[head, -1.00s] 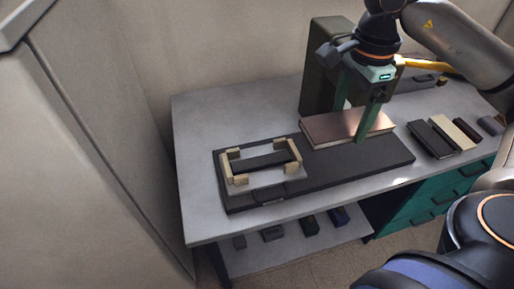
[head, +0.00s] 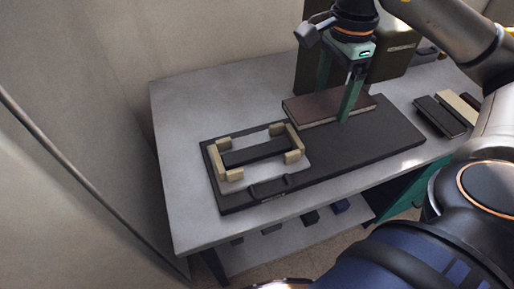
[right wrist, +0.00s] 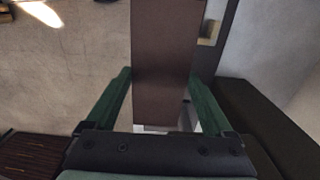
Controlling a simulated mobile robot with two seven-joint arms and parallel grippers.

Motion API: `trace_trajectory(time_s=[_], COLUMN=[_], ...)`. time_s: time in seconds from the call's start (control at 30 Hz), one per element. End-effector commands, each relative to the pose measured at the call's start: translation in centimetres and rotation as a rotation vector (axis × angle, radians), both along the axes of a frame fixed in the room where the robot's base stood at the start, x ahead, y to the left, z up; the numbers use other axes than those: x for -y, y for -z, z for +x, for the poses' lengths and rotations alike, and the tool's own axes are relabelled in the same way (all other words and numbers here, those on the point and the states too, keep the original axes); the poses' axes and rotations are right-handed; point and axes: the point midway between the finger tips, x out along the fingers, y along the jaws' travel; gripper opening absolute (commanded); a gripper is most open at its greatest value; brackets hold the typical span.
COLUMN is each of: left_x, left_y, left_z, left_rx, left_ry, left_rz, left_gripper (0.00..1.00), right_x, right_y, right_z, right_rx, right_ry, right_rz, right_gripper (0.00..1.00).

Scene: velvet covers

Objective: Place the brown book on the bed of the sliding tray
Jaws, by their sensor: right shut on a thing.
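The brown book (head: 300,108) is held flat by my right gripper (head: 335,100), above the back of a dark base board. It also shows in the right wrist view (right wrist: 163,60), between the two green fingers of my right gripper (right wrist: 160,103). The sliding tray (head: 232,187) is a pale plate on the board's left part. It has cream corner blocks, a dark bed (head: 255,152) and a dark front handle (head: 268,187). The book is behind and right of the tray, apart from its bed. My left gripper is not in view.
The dark base board (head: 375,140) is bare to the right of the tray. A dark green cabinet (head: 392,62) stands behind the book. A black book (head: 438,117) and a cream book (head: 458,105) lie at the right. The table's left part (head: 180,150) is clear.

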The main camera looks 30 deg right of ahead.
Motion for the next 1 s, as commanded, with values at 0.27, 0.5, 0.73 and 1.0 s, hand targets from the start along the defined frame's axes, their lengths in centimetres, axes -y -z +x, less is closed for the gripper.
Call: trace_trajectory(time_s=[0.27,0.5,0.73,1.0], left_x=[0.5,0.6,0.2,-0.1], left_y=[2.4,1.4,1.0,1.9], left_z=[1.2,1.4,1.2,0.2], left_rx=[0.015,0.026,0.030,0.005], left_ry=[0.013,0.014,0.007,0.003], left_rz=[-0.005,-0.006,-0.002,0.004], left_gripper=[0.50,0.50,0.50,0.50], right_x=[0.0,-2.3,-6.1,-8.8], right_y=[3.4,4.6,6.9,11.5], right_z=[0.0,2.1,6.0,8.8], right_rx=[0.001,-0.001,-0.001,-0.002], right_ry=[0.000,-0.008,-0.006,-0.001], right_rz=[0.001,0.003,0.003,0.000], right_gripper=[0.22,0.22,0.22,0.22])
